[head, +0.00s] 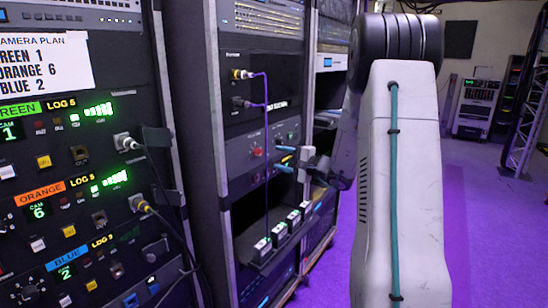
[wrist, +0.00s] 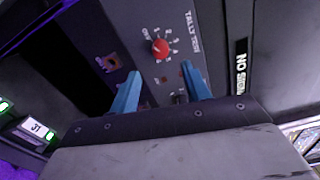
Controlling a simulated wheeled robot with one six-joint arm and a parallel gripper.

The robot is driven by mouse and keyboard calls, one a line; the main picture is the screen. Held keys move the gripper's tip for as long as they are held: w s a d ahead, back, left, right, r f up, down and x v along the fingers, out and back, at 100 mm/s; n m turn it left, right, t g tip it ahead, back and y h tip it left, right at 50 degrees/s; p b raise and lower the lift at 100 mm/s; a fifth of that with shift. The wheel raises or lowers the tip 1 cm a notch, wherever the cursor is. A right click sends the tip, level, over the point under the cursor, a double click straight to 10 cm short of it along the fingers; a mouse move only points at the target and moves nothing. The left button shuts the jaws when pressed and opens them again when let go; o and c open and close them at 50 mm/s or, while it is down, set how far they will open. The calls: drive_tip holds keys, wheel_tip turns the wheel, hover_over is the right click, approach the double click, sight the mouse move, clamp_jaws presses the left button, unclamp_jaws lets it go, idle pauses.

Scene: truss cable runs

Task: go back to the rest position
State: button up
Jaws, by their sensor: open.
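My gripper (head: 284,158) is at the middle rack, reaching left from my arm, which fills the right centre of the head view. Its two blue fingers stand apart with nothing between them. In the wrist view my gripper (wrist: 160,68) faces a grey panel (wrist: 205,45) with a red rotary knob (wrist: 159,46) just beyond the fingertips. The red knob (head: 256,151) also shows in the head view, left of the fingers. I cannot tell whether a fingertip touches the panel.
The left rack (head: 100,70) holds labelled camera units with plugged cables. A purple cable (head: 266,140) hangs down the middle rack in front of the panel, near my fingers. Several small white-topped units (head: 279,231) stand on a shelf below. Purple floor (head: 470,240) lies open at right.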

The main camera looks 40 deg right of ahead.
drive_tip(key=shift+s+d, duration=0.1)
drive_tip(key=shift+s, duration=0.1)
idle(0.5)
